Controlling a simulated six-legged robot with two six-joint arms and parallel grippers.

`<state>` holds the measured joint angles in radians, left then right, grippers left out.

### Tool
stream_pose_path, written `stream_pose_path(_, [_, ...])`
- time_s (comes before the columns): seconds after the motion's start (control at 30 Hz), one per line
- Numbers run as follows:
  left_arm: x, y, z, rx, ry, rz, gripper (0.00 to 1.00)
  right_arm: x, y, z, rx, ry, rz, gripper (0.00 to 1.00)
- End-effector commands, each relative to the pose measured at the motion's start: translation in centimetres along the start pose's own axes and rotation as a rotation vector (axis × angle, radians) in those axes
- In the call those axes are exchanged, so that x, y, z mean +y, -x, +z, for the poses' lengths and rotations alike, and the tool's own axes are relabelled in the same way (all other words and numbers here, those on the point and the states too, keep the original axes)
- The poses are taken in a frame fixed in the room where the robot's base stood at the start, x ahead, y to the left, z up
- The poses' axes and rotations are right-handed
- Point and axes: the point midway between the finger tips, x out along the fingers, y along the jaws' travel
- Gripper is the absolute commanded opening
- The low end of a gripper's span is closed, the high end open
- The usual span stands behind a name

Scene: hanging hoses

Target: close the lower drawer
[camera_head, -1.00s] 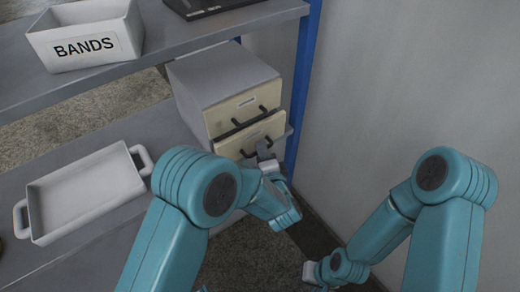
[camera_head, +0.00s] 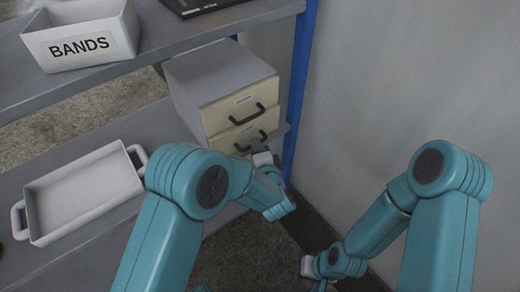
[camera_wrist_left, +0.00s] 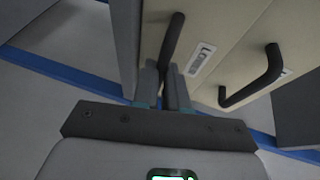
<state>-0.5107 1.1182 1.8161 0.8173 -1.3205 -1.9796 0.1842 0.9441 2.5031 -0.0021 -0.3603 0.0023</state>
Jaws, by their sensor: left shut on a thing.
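The grey cabinet (camera_head: 215,75) stands on the lower shelf with two cream drawers. The upper drawer (camera_head: 238,106) and lower drawer (camera_head: 228,141) each have a dark bar handle. The lower drawer's front looks close to level with the upper one; I cannot tell if it is fully flush. My left gripper (camera_head: 257,146) is at the lower handle (camera_head: 250,142). In the left wrist view its fingers (camera_wrist_left: 166,85) are shut on that handle (camera_wrist_left: 173,40). My right gripper (camera_head: 307,266) hangs low at the right, away from the cabinet; its fingers are unclear.
A white BANDS bin (camera_head: 85,42) and a dark flat object (camera_head: 200,5) sit on the upper shelf. A white two-handled tray (camera_head: 80,195) lies on the lower shelf. A blue post (camera_head: 300,90) and grey wall (camera_head: 400,70) stand right of the cabinet.

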Motion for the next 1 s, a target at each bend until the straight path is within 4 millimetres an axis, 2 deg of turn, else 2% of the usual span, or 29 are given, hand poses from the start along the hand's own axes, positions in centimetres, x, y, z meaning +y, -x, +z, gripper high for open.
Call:
stream_pose_path(0.1, [-0.48, -1.49, 0.61, 0.0, 0.001, 0.0, 0.0, -0.22, 0.4, 0.1, -0.002, 0.003, 0.0, 0.0])
stream_pose_path(0.37, [-0.55, -1.72, 0.72, -0.001, 0.002, -0.004, 0.0, -0.18, 0.29, 0.11, -0.003, 0.003, 0.0, 0.0])
stream_pose_path(0.4, [-0.57, -1.74, 0.74, -0.002, 0.002, -0.004, 0.25, -0.18, 0.29, 0.11, -0.003, 0.003, 0.0, 0.0])
stream_pose_path(0.43, [-0.57, -1.74, 0.75, -0.002, 0.003, -0.004, 0.35, -0.18, 0.29, 0.1, -0.003, 0.003, 0.0, 0.0])
stream_pose_path(0.47, [-0.55, -1.73, 0.74, -0.002, 0.002, -0.004, 0.38, -0.18, 0.29, 0.1, -0.003, 0.003, 0.0, 0.0])
stream_pose_path(1.0, [-0.66, -1.54, 0.83, 0.001, 0.0, -0.001, 0.38, -0.29, 0.54, 0.15, -0.004, 0.004, 0.0, 0.0])
